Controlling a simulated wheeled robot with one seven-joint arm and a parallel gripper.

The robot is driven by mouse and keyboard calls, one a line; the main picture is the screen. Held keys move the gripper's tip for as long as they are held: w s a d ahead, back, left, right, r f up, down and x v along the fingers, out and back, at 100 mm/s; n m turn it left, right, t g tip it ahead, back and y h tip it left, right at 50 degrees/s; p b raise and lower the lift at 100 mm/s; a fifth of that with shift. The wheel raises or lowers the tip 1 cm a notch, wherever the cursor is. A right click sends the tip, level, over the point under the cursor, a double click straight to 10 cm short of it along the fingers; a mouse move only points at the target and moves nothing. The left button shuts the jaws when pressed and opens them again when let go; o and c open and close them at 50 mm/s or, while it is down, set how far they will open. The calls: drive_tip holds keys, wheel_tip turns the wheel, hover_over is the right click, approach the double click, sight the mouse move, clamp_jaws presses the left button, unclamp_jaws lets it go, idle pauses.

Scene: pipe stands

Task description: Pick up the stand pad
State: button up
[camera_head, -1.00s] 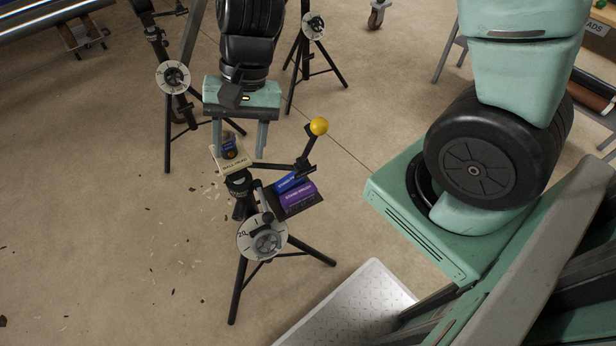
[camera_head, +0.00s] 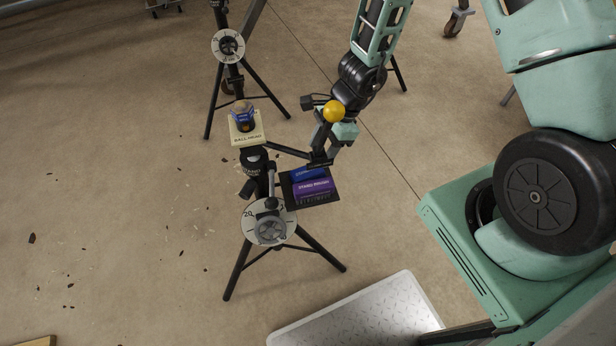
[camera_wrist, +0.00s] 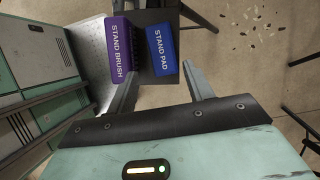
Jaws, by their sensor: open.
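The stand pad is a blue block (camera_head: 308,174) on a small dark tray (camera_head: 324,200), beside the purple stand brush (camera_head: 313,188). In the wrist view the stand pad (camera_wrist: 160,48) lies label up, just beyond my fingertips and roughly between their lines. The purple stand brush (camera_wrist: 119,48) lies to its left. My gripper (camera_wrist: 161,70) is open and empty, its fingers spread at the tray's near edge. In the head view my gripper (camera_head: 321,158) is at the tray's far side, partly behind the yellow ball; its exact gap to the pad is unclear.
The tray sits on a black tripod stand (camera_head: 238,268) with a numbered dial. A yellow ball (camera_head: 333,111) rises close to my wrist. Another tripod (camera_head: 229,46) stands behind.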

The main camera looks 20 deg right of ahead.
sight(308, 171)
drive_tip(key=b+x, duration=0.2)
drive_tip(key=x, duration=0.6)
drive_tip(key=shift+w+a, duration=0.1)
drive_tip(key=shift+w, duration=0.05)
drive_tip(key=c, duration=0.8)
drive_tip(key=shift+c, duration=0.2)
wheel_tip(308, 171, up, 10)
drive_tip(key=p, duration=0.4)
drive_tip(key=shift+o, duration=0.9)
